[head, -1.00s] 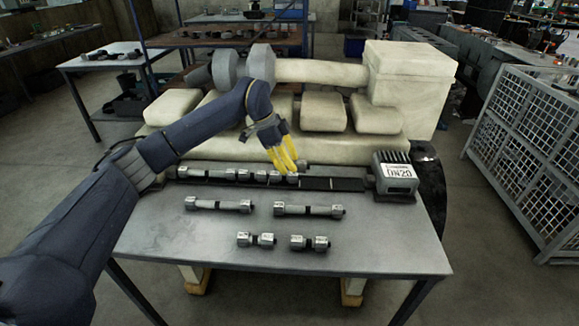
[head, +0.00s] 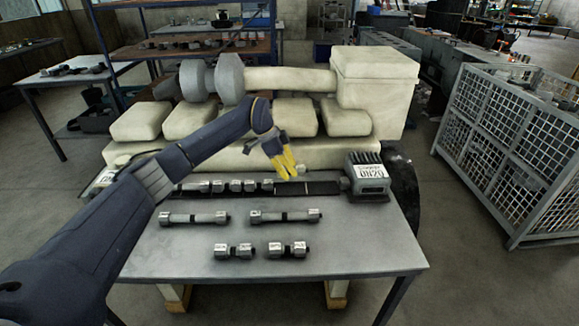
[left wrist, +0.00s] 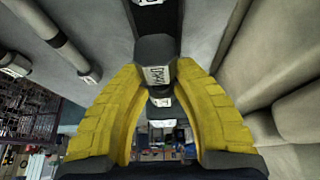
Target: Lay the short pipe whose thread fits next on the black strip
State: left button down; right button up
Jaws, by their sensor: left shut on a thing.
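My left gripper (head: 287,168) is above the black strip (head: 308,188), just right of the last grey pieces lying on it. In the left wrist view its yellow fingers (left wrist: 160,85) are shut around a grey pipe piece with a labelled hexagonal end (left wrist: 155,60); the label is too small to read surely. The fingers mostly hide this piece in the head view. Several grey pipe pieces (head: 235,186) lie in a row on the strip's left part. Two short pipes (head: 233,250) (head: 287,249) lie at the table's front. My right gripper is not in view.
A grey ribbed block labelled DN20 (head: 367,178) stands at the strip's right end. Two longer pipes (head: 194,218) (head: 286,216) lie between the strip and the short pipes. A large cream engine (head: 375,85) stands behind the table (head: 330,258). A mesh cage (head: 510,150) is at right.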

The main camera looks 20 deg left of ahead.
aim_at(293, 189)
pick_arm(q)
jog(key=shift+f, duration=2.65)
jog(key=shift+f, duration=0.25)
jog(key=c, duration=1)
grip_release()
jog(key=v, duration=1.2)
